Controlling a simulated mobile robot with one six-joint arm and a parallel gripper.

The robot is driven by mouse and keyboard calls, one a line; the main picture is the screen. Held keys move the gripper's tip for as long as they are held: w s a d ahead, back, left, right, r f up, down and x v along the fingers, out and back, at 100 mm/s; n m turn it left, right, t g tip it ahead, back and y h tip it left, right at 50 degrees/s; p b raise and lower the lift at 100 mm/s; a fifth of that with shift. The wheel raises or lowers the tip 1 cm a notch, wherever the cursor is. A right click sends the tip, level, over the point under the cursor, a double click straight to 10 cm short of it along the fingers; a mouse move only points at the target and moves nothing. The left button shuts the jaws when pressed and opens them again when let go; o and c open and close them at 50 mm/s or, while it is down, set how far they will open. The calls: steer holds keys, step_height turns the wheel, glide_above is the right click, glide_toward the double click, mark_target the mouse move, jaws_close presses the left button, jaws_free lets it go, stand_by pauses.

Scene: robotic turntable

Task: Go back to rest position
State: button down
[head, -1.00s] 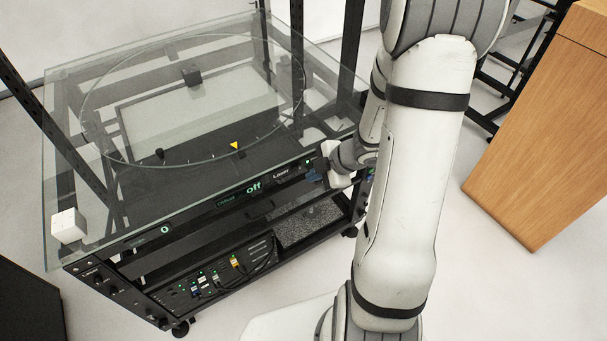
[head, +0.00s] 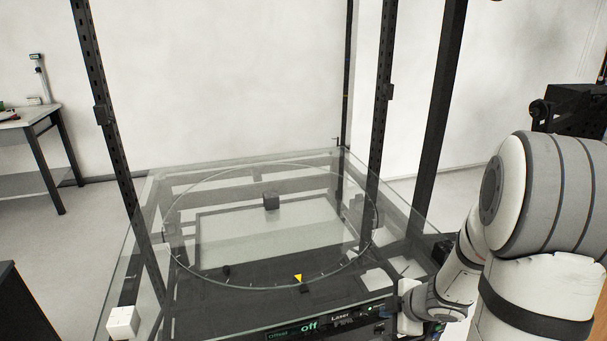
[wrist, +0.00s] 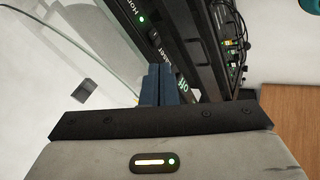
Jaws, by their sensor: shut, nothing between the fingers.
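My gripper shows in the wrist view (wrist: 160,84), its blue fingers shut together with nothing between them. The fingers point toward the front panel (wrist: 168,50) of the turntable rack, near the green lettering and the Laser label. I cannot tell whether they touch it. In the head view my arm comes in from the right and its wrist hangs beside the front right part of the panel; the fingertips are hard to make out there. The round glass turntable (head: 190,266) carries a dark cube (head: 271,201) near its far side. The panel display (head: 308,326) reads "off".
A white cube (head: 122,322) sits at the glass top's front left corner. A yellow triangle marker (head: 298,278) shows at the disc's front edge. Black upright posts (head: 112,130) rise around the rack. A side table (head: 30,125) stands at the far left against the wall.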

steer(key=s+d+r+m+h, duration=0.1)
steer(key=d+r+m+h, duration=0.1)
steer(key=r+m+h, duration=0.3)
steer(key=s+d+r+m+h, duration=0.1)
steer(key=d+r+m, duration=0.1)
steer(key=r+m, duration=0.3)
steer(key=s+a+r+m+g+y, duration=0.1)
steer(key=s+a+r+m, duration=0.1)
steer(key=s+a, duration=0.3)
steer(key=s+a+r+m+g+y, duration=0.1)
steer(key=s+a+r+m+g, duration=0.1)
steer(key=s+a, duration=0.4)
steer(key=s+r+m, duration=0.1)
steer(key=s+m, duration=0.1)
steer(key=s, duration=0.1)
steer(key=shift+s+r+m+g+y, duration=0.25)
steer(key=shift+r+m+g+y, duration=0.05)
steer(key=shift+r+y, duration=0.1)
